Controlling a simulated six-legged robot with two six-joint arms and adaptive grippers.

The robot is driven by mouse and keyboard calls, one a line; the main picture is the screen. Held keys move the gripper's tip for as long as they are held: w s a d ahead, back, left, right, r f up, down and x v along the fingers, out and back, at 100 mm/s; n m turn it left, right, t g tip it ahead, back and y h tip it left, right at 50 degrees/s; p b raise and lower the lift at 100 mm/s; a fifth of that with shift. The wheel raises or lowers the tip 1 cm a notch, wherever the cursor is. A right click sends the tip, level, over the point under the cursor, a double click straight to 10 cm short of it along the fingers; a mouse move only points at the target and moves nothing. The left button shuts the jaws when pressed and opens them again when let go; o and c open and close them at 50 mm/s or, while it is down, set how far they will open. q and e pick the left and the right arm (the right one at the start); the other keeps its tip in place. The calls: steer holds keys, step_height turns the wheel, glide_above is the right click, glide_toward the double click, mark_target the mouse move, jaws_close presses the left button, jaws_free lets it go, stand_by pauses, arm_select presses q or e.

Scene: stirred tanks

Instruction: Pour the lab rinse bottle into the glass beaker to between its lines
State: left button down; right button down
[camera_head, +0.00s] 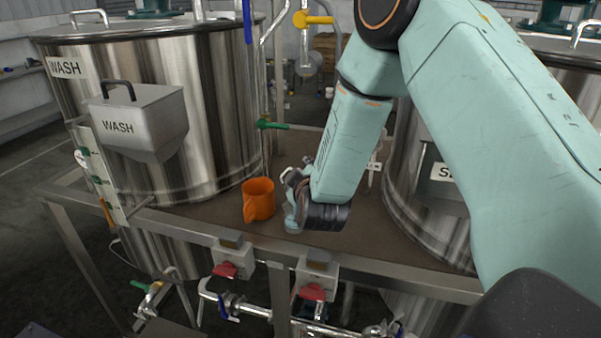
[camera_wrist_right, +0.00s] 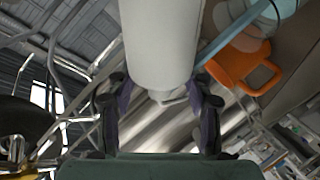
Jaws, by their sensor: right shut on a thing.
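My right arm reaches in from the right in the head view, and its gripper (camera_head: 290,185) is mostly hidden behind the wrist. In the right wrist view the gripper (camera_wrist_right: 162,112) is shut on a pale grey-white cylinder, the lab rinse bottle (camera_wrist_right: 162,40). In the head view the bottle is hidden or too small to make out. A clear, bluish round vessel, apparently the glass beaker (camera_head: 292,226), shows just below the gripper, right of the orange mug. A bluish rim, apparently of the beaker (camera_wrist_right: 284,8), shows at the wrist view's top right. Its liquid level and lines cannot be read. My left gripper is not in view.
The orange mug (camera_head: 258,199) stands on the brown platform (camera_head: 215,212) close left of the beaker; it also shows in the wrist view (camera_wrist_right: 238,66). A steel WASH tank (camera_head: 215,100) stands left, another tank (camera_head: 432,215) right. Valves with red handles line the front edge.

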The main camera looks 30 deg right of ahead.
steer(key=shift+w+f, duration=0.1)
steer(key=shift+w, duration=0.15)
steer(key=shift+s, duration=0.3)
steer(key=shift+f+p, duration=0.1)
steer(key=shift+p, duration=0.25)
steer(key=shift+w+f+n+g, duration=0.2)
steer(key=shift+w+n+g, duration=0.05)
steer(key=shift+n+g, duration=0.05)
steer(key=shift+s+p, duration=0.25)
steer(key=shift+p, duration=0.05)
steer(key=shift+w+f+n, duration=0.2)
steer(key=shift+f+n, duration=0.1)
steer(key=shift+s+h+p, duration=0.15)
steer(key=shift+h+p, duration=0.15)
steer(key=shift+p, duration=0.05)
steer(key=shift+f, duration=0.15)
